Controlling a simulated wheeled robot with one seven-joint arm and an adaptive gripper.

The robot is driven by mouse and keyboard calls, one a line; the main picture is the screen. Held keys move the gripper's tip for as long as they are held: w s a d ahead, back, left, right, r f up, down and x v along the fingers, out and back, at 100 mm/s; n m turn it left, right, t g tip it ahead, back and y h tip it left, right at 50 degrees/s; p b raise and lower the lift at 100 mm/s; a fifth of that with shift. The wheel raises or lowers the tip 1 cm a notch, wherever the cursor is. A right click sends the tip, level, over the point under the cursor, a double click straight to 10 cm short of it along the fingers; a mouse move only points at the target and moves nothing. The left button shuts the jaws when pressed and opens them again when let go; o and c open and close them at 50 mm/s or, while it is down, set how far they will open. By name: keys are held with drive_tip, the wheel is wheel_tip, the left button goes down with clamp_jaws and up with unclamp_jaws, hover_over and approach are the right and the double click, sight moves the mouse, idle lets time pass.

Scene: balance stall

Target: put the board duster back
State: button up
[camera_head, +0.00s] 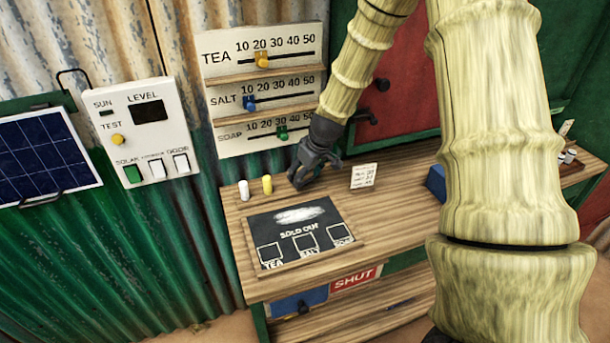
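I cannot make out the board duster for certain in this view. My gripper (303,182) is low over the back of the wooden counter (385,215), behind the slate board and left of a small white card. Its fingers point down and are dark and small here. I cannot tell whether they are open or shut, or whether they hold anything. The slate board (325,238) lies on the counter with a white chalk smear, the words SOLD OUT, and boxes marked TEA, SALT and SOAP. A white chalk (244,190) and a yellow chalk (267,184) stand left of my gripper.
The white card (363,176) stands right of my gripper. A blue object (436,183) is partly hidden by my arm. Slider boards (262,85) and a switch panel (146,130) are on the wall behind. A SHUT sign (354,279) is below the counter's front edge.

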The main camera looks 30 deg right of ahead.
drive_tip(key=shift+f, duration=0.8)
drive_tip(key=shift+f, duration=0.1)
drive_tip(key=o, duration=0.9)
drive_tip(key=shift+r, duration=0.2)
drive_tip(key=shift+b+v, duration=0.65)
drive_tip(key=shift+v, duration=5.25)
